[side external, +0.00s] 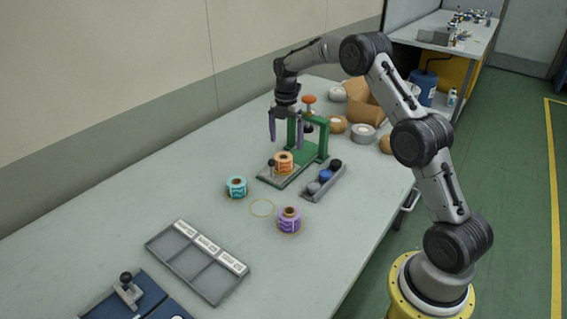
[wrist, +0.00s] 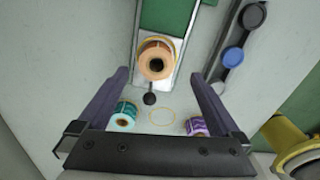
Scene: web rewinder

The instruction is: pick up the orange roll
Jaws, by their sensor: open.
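The orange roll (side external: 284,162) stands upright on the light plate at the front of a green rewinder (side external: 319,139). In the wrist view the orange roll (wrist: 157,61) shows from above, with its dark core hole visible. My gripper (side external: 286,140) is open and empty, above the rewinder and apart from the roll. In the wrist view its two fingers (wrist: 160,88) are spread wide, and the roll lies beyond the fingertips, between their lines. A black-knobbed lever (side external: 271,165) stands beside the roll.
A teal roll (side external: 237,187) and a purple roll (side external: 289,220) stand nearer the front, with a yellow ring (side external: 262,208) between them. A strip with dark and blue knobs (side external: 323,181) lies right of the rewinder. A grey compartment tray (side external: 197,262) lies in front. The left tabletop is clear.

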